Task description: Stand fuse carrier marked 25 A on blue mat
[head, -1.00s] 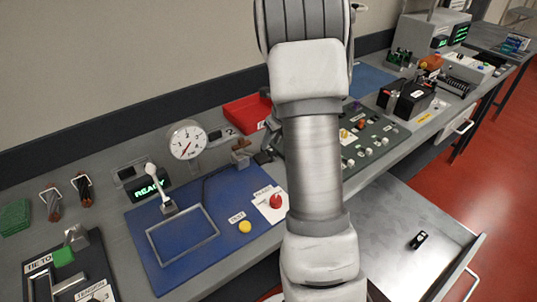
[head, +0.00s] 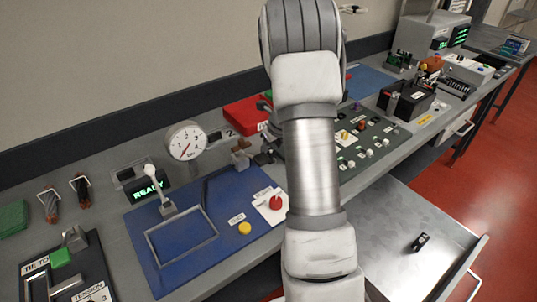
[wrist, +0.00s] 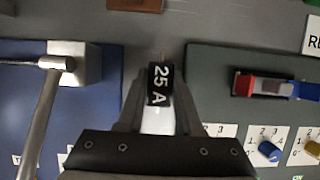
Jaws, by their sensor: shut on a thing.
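My gripper (wrist: 160,112) is shut on the black fuse carrier (wrist: 158,84), whose white lettering reads 25 A in the wrist view. The carrier is held between the fingertips, above the grey bench strip between a blue panel and a dark green panel. In the head view my arm hides most of the gripper and the carrier. A plain blue mat (head: 369,79) lies on the bench behind the green panel, partly hidden by my arm. A larger blue surface (head: 226,188) at the left carries a lever and a metal frame.
The green control panel (head: 372,140) with knobs lies right of my arm. A red tray (head: 243,114), a round gauge (head: 186,141) and a black battery box (head: 406,101) stand on the bench. An open drawer (head: 390,245) at the front holds a small black part (head: 420,242).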

